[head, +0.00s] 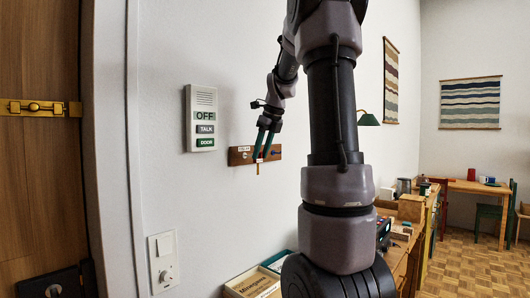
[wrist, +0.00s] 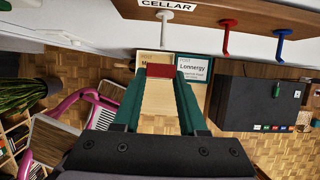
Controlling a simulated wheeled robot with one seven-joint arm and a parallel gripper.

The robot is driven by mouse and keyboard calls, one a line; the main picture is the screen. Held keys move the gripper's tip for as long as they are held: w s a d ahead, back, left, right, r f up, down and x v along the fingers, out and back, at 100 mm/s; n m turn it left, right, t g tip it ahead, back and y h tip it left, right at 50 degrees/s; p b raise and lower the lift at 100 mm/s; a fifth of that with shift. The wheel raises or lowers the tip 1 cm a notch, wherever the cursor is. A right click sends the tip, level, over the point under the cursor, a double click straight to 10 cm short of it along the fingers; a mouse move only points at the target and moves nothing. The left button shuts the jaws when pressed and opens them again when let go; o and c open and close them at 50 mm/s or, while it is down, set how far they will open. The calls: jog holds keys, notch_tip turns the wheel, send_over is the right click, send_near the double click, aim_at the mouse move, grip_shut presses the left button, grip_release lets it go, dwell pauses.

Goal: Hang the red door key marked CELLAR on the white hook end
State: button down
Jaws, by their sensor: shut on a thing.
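My gripper (wrist: 160,75) is shut on the red key (wrist: 160,71), whose red part shows between the green fingertips in the wrist view. Any writing on the key is not readable. The white hook (wrist: 178,16) sticks out of the wooden hook board (wrist: 205,10) under a CELLAR label, at the top of the wrist view. The key is apart from the white hook in that picture, lower and slightly left. In the head view my gripper (head: 262,157) is in front of the hook board (head: 240,156), covering part of it.
A red hook (wrist: 226,38) and a blue hook (wrist: 281,45) sit right of the white one. Post trays (wrist: 195,66) lie below, beside a dark box (wrist: 250,100). An intercom panel (head: 201,118) is on the wall left of the board, with a switch plate (head: 164,262) lower down.

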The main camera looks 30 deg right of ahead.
jog(key=shift+w+a+f, duration=0.15)
jog(key=shift+w+a, duration=0.1)
jog(key=shift+w, duration=0.4)
jog(key=shift+w+a+f, duration=0.15)
jog(key=shift+w+a, duration=0.05)
jog(key=shift+w, duration=0.5)
jog(key=shift+w+a+f, duration=0.15)
jog(key=shift+w+a, duration=0.1)
jog(key=shift+w, duration=0.4)
jog(key=shift+c, duration=1.9)
grip_release()
